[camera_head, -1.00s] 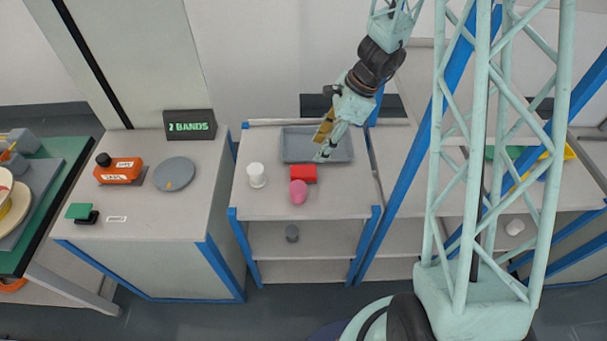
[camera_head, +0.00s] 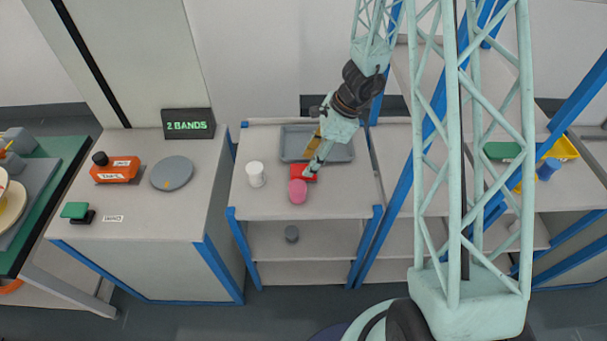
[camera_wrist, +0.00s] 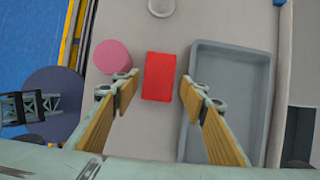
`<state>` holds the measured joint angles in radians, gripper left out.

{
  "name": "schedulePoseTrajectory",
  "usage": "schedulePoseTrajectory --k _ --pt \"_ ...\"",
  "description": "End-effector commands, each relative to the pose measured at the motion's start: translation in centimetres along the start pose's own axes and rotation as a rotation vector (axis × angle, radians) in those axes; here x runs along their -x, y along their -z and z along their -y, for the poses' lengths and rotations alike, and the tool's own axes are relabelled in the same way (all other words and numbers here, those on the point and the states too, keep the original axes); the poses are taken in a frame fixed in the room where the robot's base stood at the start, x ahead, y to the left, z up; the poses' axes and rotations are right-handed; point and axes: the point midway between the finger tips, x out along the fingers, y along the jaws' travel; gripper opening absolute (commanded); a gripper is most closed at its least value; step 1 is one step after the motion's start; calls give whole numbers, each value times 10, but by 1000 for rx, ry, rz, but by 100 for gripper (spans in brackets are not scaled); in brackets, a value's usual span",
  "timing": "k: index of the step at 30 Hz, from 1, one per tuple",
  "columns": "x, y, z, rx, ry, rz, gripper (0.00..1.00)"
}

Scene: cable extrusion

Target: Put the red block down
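The red block (camera_wrist: 159,76) lies flat on the shelf top, between a pink cylinder and a grey tray in the wrist view. It also shows in the head view (camera_head: 303,172), partly covered by my gripper. My gripper (camera_wrist: 158,92) is open, with its two tan-padded fingers spread to either side of the block's near end and nothing held between them. In the head view my gripper (camera_head: 308,160) hangs over the block. I cannot tell the exact height of the fingertips above the shelf.
The pink cylinder (camera_wrist: 112,57) stands close to one finger, and the grey tray (camera_wrist: 229,75) lies close to the other. A white cup (camera_head: 255,174) stands to the left. A sign reading "2 BANDS" (camera_head: 188,124) stands on the left cabinet.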

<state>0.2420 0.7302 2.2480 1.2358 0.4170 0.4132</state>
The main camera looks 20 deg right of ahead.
Motion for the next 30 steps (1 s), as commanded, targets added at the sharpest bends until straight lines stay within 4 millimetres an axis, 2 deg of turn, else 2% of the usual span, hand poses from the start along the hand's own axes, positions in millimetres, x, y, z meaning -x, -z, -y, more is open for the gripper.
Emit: schedulePoseTrajectory --k 11,24,30 --pt "-2 0 0 0 0 0 40" --pt "-42 -1 -2 1 -1 -1 40" --pt "-52 -1 -2 0 -1 0 40"
